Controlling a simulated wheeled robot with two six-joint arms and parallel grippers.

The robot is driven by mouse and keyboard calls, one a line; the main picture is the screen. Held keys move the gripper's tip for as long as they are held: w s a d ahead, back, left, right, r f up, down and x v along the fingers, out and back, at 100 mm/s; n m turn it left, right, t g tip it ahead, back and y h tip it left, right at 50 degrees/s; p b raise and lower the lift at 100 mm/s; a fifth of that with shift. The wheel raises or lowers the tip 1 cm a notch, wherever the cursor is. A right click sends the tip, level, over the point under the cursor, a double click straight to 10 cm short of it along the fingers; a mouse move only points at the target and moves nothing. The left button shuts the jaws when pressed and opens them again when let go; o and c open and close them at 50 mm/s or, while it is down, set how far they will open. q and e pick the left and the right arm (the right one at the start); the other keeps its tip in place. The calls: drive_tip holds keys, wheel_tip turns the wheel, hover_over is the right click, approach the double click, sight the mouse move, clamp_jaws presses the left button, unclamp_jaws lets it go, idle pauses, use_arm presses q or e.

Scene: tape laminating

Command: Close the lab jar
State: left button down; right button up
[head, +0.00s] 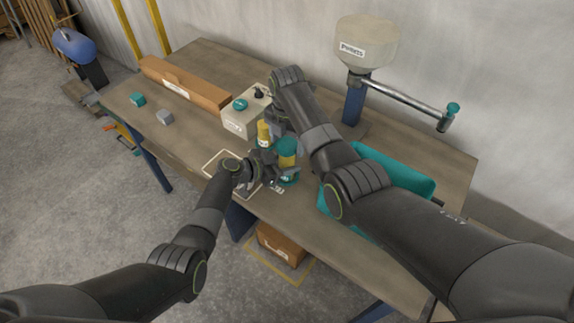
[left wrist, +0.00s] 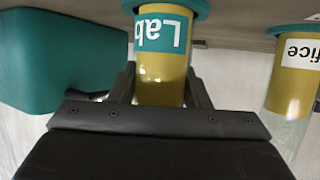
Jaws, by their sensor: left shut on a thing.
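The lab jar (head: 288,160) stands upright near the front table edge, with a yellow body and teal at its top and base. The left wrist view, which looks upside down, shows its yellow body and teal Lab label (left wrist: 162,38). My left gripper (head: 272,168) is shut around the jar's side. The jar's upper part is hidden there. Whether the teal top is a lid, and how it sits, is unclear. My right gripper (head: 278,122) is just behind the jars, and its fingers are too small and covered to read.
A second yellow jar (head: 264,133) stands behind and left; its label ends in "ffice" in the left wrist view (left wrist: 292,75). A beige box (head: 238,120), teal bin (head: 405,171) and hopper (head: 367,45) stand nearby. The table's left end is mostly free around two small blocks.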

drive_tip(key=c, duration=0.9)
drive_tip(key=m, duration=1.3)
drive_tip(key=shift+m, duration=0.4)
drive_tip(key=o, duration=1.1)
